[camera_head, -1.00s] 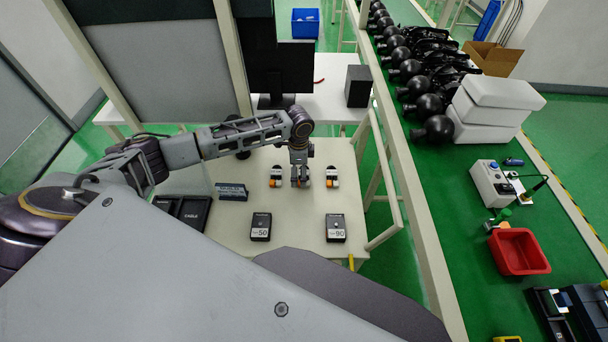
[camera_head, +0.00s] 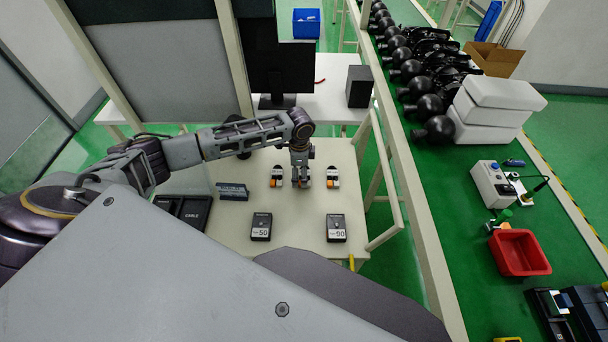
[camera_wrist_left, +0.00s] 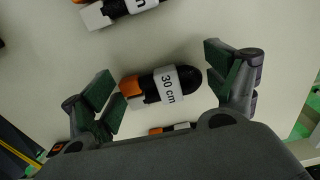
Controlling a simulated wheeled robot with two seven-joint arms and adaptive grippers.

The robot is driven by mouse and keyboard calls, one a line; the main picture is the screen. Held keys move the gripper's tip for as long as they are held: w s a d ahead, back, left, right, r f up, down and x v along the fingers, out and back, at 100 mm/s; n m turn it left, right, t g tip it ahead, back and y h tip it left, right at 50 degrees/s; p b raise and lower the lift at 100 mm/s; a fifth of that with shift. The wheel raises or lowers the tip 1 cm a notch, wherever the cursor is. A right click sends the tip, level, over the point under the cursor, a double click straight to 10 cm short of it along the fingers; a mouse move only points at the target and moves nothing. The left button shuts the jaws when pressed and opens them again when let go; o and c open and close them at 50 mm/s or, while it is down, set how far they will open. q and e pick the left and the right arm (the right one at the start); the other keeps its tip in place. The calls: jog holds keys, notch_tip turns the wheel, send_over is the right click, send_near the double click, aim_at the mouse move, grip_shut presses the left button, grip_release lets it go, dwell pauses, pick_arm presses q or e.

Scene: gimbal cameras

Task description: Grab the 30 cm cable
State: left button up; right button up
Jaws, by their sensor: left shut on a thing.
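The 30 cm cable (camera_wrist_left: 163,86) is a short black piece with an orange end and a white label reading "30 cm", seen in the left wrist view. My left gripper (camera_wrist_left: 162,91) has one finger at its orange end and one at its black end, shut on it. In the head view my left gripper (camera_head: 301,182) points down at the cream table (camera_head: 290,205) and hides this cable. Two similar cables lie either side of it, one on the left (camera_head: 277,177) and one on the right (camera_head: 332,177). My right gripper is out of view.
Two black boxes marked 50 (camera_head: 261,226) and 90 (camera_head: 336,228) stand nearer on the table. A dark labelled block (camera_head: 232,191) and a black tray (camera_head: 190,211) are at its left. A pale rail (camera_head: 405,190) runs along the right, before a green bench with a red bin (camera_head: 519,252).

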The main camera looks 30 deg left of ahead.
aim_at(300, 173)
pick_arm(q)
notch_tip(300, 173, up, 10)
dwell(0.8)
dwell(0.5)
